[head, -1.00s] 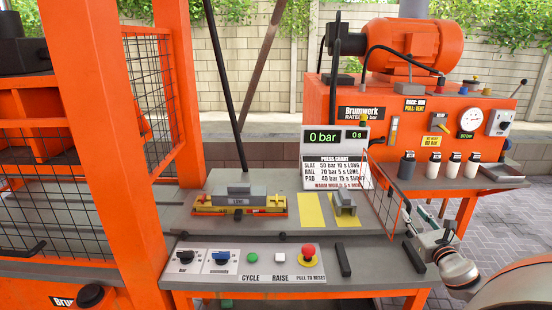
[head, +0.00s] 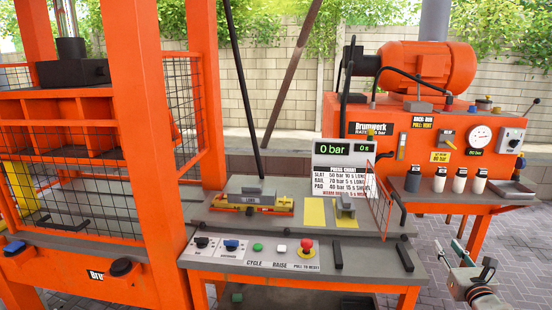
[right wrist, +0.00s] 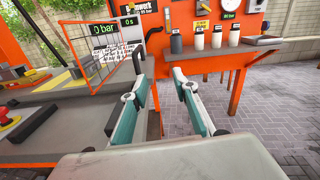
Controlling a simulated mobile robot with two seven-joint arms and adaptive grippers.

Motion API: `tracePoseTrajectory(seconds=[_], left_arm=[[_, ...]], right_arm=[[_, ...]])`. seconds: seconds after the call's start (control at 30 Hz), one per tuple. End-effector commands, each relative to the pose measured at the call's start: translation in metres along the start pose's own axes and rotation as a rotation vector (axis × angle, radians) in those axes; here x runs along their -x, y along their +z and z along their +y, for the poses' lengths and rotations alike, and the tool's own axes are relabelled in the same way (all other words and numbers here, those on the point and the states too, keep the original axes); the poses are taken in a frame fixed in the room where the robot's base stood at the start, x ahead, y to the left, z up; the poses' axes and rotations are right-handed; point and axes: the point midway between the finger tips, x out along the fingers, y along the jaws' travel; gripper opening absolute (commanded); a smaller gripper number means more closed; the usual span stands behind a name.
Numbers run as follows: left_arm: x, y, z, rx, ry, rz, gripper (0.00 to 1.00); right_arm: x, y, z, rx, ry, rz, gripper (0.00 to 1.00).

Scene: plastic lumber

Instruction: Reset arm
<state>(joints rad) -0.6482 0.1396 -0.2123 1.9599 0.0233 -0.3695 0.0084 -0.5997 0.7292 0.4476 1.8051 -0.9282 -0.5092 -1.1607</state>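My right gripper (head: 468,258) is at the lower right of the head view, in the air to the right of the control table and over the paving. In the right wrist view its two teal-padded fingers (right wrist: 162,95) stand apart with nothing between them. The gripper is open and empty. My left gripper is in neither view.
The control table (head: 345,264) carries a red reset knob (head: 307,246), green and white buttons, a yellow-red unit (head: 252,204) and a display (head: 345,150) reading 0 bar. An orange wire guard (head: 380,200) stands at its right edge. The orange press (head: 185,130) is left; the pump bench (head: 430,195) is right.

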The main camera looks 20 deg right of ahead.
Motion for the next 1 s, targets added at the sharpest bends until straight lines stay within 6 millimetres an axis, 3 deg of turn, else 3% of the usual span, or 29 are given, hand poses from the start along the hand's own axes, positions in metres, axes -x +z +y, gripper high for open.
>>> tracePoseTrajectory(seconds=[0.03, 0.17, 0.3, 0.5, 0.7, 1.0], left_arm=[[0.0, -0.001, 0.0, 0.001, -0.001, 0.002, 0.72], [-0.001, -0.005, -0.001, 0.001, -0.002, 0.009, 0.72], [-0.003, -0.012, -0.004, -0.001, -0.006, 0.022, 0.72], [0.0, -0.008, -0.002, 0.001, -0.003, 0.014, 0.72], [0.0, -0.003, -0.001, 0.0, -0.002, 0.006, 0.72], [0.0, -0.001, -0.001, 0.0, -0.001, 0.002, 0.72]], right_arm=[[0.018, -0.018, 0.017, -0.123, -0.02, 0.028, 0.29], [0.056, -0.046, 0.046, -0.432, -0.101, 0.08, 0.29], [0.106, -0.079, 0.087, -0.798, -0.22, 0.165, 0.29], [0.189, -0.113, 0.16, -1.3, -0.436, 0.32, 0.29], [0.241, -0.122, 0.208, -1.568, -0.589, 0.43, 0.29], [0.298, -0.117, 0.262, -1.819, -0.762, 0.561, 0.29]])
